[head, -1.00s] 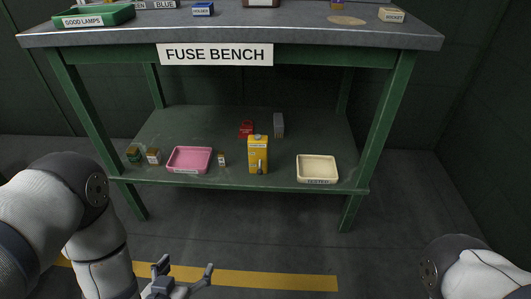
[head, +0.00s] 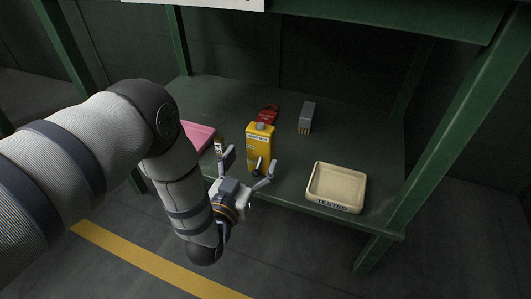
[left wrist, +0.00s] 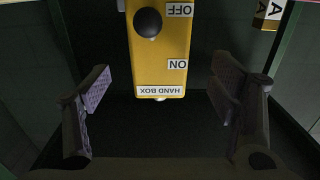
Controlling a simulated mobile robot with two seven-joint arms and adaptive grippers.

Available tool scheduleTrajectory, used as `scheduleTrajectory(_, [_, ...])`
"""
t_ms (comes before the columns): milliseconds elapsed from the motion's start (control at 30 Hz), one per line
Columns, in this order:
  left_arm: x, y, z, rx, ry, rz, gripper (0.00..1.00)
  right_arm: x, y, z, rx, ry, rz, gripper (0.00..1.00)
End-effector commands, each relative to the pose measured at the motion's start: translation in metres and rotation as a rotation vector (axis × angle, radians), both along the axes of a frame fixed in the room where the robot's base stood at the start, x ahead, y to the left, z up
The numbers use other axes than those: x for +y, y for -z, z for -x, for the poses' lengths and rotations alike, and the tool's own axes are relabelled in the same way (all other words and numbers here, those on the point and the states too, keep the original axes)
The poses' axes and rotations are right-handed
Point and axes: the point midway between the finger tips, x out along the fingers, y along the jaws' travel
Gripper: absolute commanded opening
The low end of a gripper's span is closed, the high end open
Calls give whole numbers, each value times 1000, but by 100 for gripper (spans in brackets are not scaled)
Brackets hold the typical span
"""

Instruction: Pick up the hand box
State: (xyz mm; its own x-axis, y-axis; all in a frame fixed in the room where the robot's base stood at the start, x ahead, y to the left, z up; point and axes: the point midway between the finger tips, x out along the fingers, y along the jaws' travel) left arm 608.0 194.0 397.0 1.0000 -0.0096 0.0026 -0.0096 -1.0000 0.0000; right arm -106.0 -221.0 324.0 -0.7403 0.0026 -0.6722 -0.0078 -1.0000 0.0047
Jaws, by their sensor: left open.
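The hand box (head: 260,143) is a tall yellow box with a dark-knobbed lever on its front, upright on the lower shelf of the bench. My left gripper (head: 248,171) is open in front of it, its fingers spread near the box's lower front. In the left wrist view the hand box (left wrist: 160,65) appears upside down, with ON, OFF and HAND BOX labels. It lies between and beyond the two open fingers (left wrist: 160,105), and neither finger visibly touches it. My right gripper is out of view.
A cream TESTED tray (head: 336,206) sits right of the box at the shelf's front. A red item (head: 269,113) and a grey block (head: 307,117) stand behind. A pink tray (head: 197,134) and a small labelled item (head: 219,145) are left. A green bench leg (head: 440,140) rises at right.

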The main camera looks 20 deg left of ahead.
Motion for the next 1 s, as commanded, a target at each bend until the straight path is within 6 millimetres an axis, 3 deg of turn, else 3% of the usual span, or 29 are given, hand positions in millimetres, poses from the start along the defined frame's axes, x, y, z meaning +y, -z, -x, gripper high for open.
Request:
scheduleTrajectory(400, [-1, 1, -64, 2, 1, 1, 78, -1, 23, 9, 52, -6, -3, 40])
scheduleTrajectory(633, [-1, -2, -66, 2, 1, 1, 78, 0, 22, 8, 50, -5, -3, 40])
scheduleTrajectory(900, [-1, -1, -66, 2, 1, 1, 18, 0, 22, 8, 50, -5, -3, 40])
scheduleTrajectory(1000, [-1, -2, -66, 0, 1, 1, 18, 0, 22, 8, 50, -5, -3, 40])
